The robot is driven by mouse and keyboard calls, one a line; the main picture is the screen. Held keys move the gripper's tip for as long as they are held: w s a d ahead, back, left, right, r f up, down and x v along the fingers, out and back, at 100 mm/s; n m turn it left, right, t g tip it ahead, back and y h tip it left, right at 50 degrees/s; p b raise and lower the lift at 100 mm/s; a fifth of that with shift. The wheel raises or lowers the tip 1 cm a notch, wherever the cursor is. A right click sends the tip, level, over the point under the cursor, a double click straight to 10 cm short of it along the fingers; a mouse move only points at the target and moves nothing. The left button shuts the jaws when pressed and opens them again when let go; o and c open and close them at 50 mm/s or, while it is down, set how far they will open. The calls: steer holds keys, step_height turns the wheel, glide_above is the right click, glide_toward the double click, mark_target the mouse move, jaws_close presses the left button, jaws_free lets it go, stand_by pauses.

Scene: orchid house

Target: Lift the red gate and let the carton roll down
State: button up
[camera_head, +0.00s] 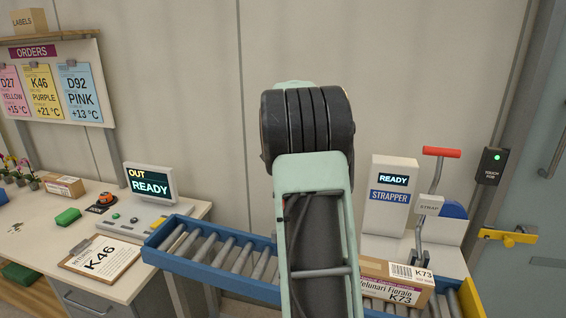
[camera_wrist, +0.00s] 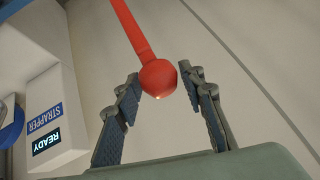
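In the wrist view a red bar with a round red knob (camera_wrist: 158,78) at its end reaches in from the top; it looks like the gate's handle, but the gate itself does not show. My gripper (camera_wrist: 161,84) is open, with a finger on each side of the knob and a visible gap to each. In the head view my arm hides my gripper and this knob. A brown carton (camera_head: 382,272) with a K73 label sits on the roller conveyor (camera_head: 208,273), just right of my arm, its left end partly covered.
The strapper (camera_head: 388,222), its screen reading READY, stands behind the carton with a red-handled lever (camera_head: 441,152). The desk (camera_head: 35,232) at left holds a screen (camera_head: 150,183) reading OUT READY and a K46 clipboard (camera_head: 101,257). The visible rollers left of my arm are clear.

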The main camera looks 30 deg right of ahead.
steer(key=shift+o, duration=0.5)
steer(key=shift+a, duration=0.1)
steer(key=v, duration=1.2)
